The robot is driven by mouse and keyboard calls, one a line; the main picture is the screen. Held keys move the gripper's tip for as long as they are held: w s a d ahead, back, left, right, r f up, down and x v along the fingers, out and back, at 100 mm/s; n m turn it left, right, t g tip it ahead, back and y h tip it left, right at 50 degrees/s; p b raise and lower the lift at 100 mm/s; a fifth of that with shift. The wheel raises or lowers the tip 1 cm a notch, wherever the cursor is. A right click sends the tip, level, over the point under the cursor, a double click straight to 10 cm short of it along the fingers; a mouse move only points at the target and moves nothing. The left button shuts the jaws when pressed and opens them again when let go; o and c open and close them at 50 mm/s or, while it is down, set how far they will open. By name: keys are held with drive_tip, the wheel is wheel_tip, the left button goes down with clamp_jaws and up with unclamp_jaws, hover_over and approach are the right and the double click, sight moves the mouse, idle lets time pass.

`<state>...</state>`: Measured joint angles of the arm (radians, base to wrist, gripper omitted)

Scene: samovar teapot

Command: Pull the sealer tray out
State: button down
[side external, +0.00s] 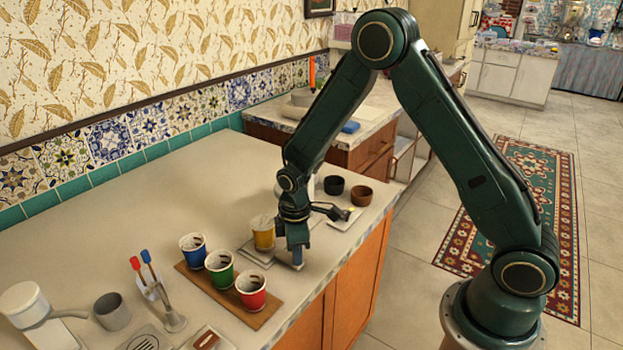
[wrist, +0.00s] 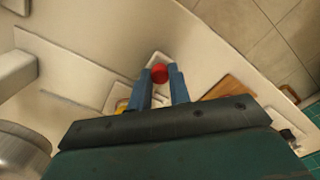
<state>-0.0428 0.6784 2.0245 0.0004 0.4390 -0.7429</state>
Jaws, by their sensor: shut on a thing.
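The sealer tray is a pale, flat slide that shows in the wrist view (wrist: 153,58), with a round red knob (wrist: 160,73) at its end. My gripper (wrist: 161,76) points down with its two blue fingers on either side of the red knob, shut on it. In the side view my gripper (side external: 296,258) is low over the counter, at the front of a small pale plate (side external: 254,254). A yellow cup (side external: 263,232) stands just behind my gripper and is partly hidden by it. The knob is hidden in the side view.
A wooden board (side external: 215,290) holds blue (side external: 193,248), green (side external: 220,268) and red (side external: 251,289) cups, left of my gripper. Dark (side external: 333,186) and brown (side external: 361,195) bowls stand to the right. The counter's front edge is close to my gripper. The back-left counter is clear.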

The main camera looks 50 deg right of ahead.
drive_tip(key=c, duration=1.3)
unclamp_jaws()
drive_tip(key=shift+r, duration=0.2)
wheel_tip(320, 180, up, 14)
drive_tip(key=shift+f, duration=0.25)
